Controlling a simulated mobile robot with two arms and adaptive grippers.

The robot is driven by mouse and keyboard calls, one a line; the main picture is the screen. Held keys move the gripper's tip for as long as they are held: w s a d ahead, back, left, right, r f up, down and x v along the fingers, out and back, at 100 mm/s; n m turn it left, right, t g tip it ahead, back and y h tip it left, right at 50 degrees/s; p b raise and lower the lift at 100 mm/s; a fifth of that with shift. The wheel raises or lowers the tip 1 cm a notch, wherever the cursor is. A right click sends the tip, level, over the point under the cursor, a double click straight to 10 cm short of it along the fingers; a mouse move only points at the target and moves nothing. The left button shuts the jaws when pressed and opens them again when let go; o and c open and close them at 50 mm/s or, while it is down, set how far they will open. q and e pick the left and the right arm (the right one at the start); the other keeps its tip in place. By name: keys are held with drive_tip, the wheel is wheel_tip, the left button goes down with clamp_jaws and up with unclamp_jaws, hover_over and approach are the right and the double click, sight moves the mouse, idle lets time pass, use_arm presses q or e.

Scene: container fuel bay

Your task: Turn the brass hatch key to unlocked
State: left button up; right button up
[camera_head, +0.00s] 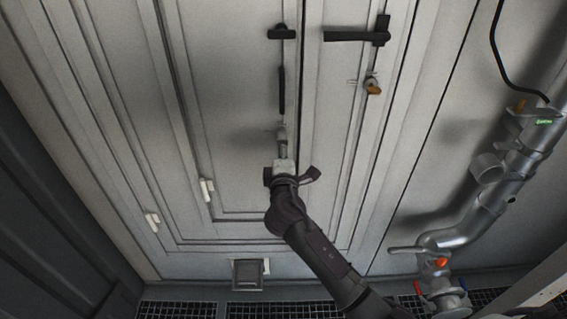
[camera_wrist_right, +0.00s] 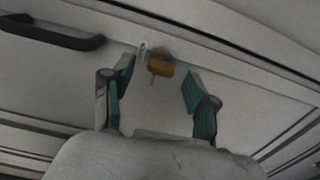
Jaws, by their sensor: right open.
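The brass hatch key (camera_head: 373,87) sits in a lock on the pale panel, below the black lever handle (camera_head: 352,36). In the right wrist view the key (camera_wrist_right: 160,68) shows as an orange-brown head in front of a pale lock body, beyond and between the fingertips. A small light metal loop (camera_wrist_right: 142,50) shows beside it. My right gripper (camera_head: 282,132) is left of and lower than the key in the head view, apart from it. Its green-padded fingers (camera_wrist_right: 156,86) are spread with nothing between them. My left gripper is not in view.
A black upright pull handle (camera_head: 282,90) is just above my right gripper in the head view; a black latch (camera_head: 282,32) is higher up. Grey pipework (camera_head: 470,225) with an orange knob stands at the right. The panel between gripper and key looks clear.

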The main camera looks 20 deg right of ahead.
drive_tip(key=v, duration=0.8)
drive_tip(key=shift+s, duration=0.25)
drive_tip(key=shift+r, duration=0.1)
drive_tip(key=s+d+f+m+g+y, duration=0.15)
drive_tip(key=s+f+g, duration=0.35)
drive_tip(key=f, duration=1.4)
drive_tip(key=s+f+m+g+y, duration=0.25)
drive_tip(key=s+f, duration=0.35)
drive_tip(key=f, duration=1.2)
drive_tip(key=s+d+f+m+g, duration=0.2)
drive_tip(key=s+f+g, duration=0.3)
drive_tip(key=s+f, duration=0.9)
drive_tip(key=s+d+f+m+g, duration=0.1)
drive_tip(key=s+f+m, duration=0.1)
drive_tip(key=s, duration=0.6)
drive_tip(key=s+d+f+m+g, duration=0.1)
drive_tip(key=s+f+m, duration=0.1)
drive_tip(key=s, duration=0.6)
drive_tip(key=s+d+f+m+g+y, duration=0.1)
drive_tip(key=s+f+m+g, duration=0.1)
drive_tip(key=s, duration=0.6)
drive_tip(key=shift+s+d+f+m, duration=0.2)
drive_tip(key=shift+s+f+m, duration=0.1)
drive_tip(key=shift+f, duration=0.4)
drive_tip(key=shift+w+r, duration=0.1)
